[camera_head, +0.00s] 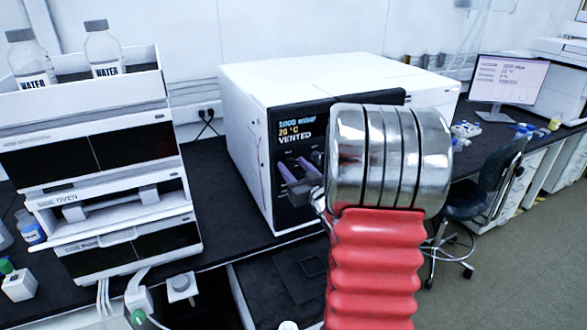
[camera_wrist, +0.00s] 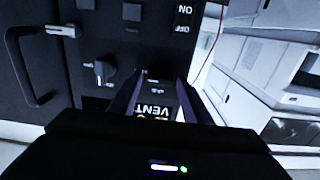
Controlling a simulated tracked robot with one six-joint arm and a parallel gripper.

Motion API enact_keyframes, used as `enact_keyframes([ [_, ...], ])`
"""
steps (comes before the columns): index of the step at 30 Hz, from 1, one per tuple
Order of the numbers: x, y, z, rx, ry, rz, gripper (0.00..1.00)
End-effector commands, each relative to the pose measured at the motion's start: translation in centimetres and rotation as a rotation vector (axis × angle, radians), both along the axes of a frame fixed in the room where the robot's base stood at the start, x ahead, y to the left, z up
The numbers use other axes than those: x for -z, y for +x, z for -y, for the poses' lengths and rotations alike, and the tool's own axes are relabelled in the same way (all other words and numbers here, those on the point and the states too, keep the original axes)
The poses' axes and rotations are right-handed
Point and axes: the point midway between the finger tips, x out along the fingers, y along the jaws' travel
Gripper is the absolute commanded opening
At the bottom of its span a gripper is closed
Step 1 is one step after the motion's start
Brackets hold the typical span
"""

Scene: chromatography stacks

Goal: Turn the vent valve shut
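A white instrument with a black front panel (camera_head: 279,210) stands on the bench. Its display (camera_head: 296,130) reads 1000 mbar, 20 °C and VENTED. My gripper (camera_head: 296,163) is at this panel, just below the display, with its two fingers apart. In the wrist view my gripper (camera_wrist: 162,82) points at the panel. My arm hides the panel's right side in the head view.
In the wrist view a dark knob (camera_wrist: 100,73) and a bar handle (camera_wrist: 35,65) sit left of the fingers. Stacked modules (camera_head: 120,185) with water bottles on top stand at left. A chair (camera_head: 483,190) and a monitor (camera_head: 508,80) are at right.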

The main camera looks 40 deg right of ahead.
Motion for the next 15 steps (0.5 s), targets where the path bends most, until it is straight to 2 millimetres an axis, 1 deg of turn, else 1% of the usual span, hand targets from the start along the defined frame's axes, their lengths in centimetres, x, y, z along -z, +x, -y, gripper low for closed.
enact_keyframes([
  [1,-0.01,-0.01,0.01,0.0,0.0,0.0,0.4],
  [2,0.0,-0.02,0.0,0.0,0.0,0.0,0.38],
  [14,0.0,-0.03,0.0,0.0,0.0,0.0,0.1],
  [15,-0.01,0.0,-0.54,-0.002,0.0,0.0,0.09],
])
